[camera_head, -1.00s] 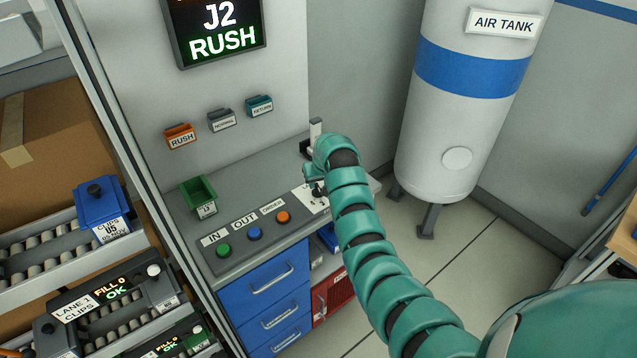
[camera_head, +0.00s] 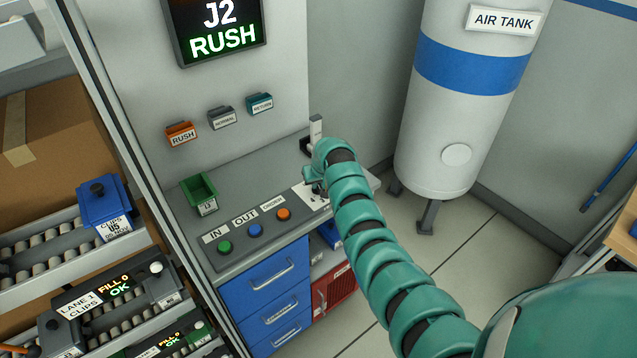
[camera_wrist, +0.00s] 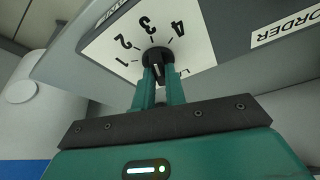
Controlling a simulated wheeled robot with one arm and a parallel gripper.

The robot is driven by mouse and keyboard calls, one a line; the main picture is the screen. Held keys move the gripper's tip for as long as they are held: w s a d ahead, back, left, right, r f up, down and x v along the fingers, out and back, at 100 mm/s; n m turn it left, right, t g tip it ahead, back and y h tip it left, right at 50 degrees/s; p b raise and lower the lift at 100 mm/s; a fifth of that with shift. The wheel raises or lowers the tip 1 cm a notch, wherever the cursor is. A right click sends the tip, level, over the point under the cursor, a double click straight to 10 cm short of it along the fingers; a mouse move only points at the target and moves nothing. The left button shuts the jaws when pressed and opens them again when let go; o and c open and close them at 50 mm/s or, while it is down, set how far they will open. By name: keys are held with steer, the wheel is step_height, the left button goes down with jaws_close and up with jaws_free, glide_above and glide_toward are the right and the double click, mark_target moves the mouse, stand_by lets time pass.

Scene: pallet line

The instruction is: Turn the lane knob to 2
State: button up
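The lane knob (camera_wrist: 158,54) is a dark round knob on a white dial plate (camera_wrist: 197,52) in the wrist view. The plate carries the numbers 1, 2, 3 and 4 with tick marks. My gripper (camera_wrist: 159,76) reaches the knob from below in that view. Its two green fingers stand on either side of the knob's narrow grip and appear shut on it. I cannot tell which number the knob points to. In the head view my gripper (camera_head: 314,183) is at the right end of the grey console (camera_head: 240,213), and my arm hides most of the dial.
Green, blue and orange buttons (camera_head: 255,230) sit left of the dial. A green bin (camera_head: 199,190) stands behind them. A grey upright post (camera_head: 315,130) rises close behind my gripper. The air tank (camera_head: 450,130) stands to the right, with clear floor before it.

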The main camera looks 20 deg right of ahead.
jaws_close()
steer(key=shift+f+b, duration=0.15)
steer(key=shift+b, duration=0.4)
steer(key=shift+f+n+b, duration=0.1)
steer(key=shift+n+b, duration=0.4)
steer(key=n+y+b, duration=0.1)
steer(key=b, duration=0.2)
steer(key=n+b, duration=0.2)
steer(key=b, duration=0.2)
steer(key=shift+d+f+n+y, duration=0.2)
steer(key=shift+n+y, duration=0.1)
steer(key=shift+y, duration=0.1)
steer(key=n+b, duration=0.1)
steer(key=b, duration=0.1)
steer(key=n+g+y+b, duration=0.1)
steer(key=n+b, duration=0.1)
steer(key=b, duration=0.1)
steer(key=shift+r, duration=0.3)
steer(key=shift+w+r+b, duration=0.1)
steer(key=shift+r+b, duration=0.1)
steer(key=shift+b, duration=0.25)
steer(key=o, duration=0.6)
jaws_free()
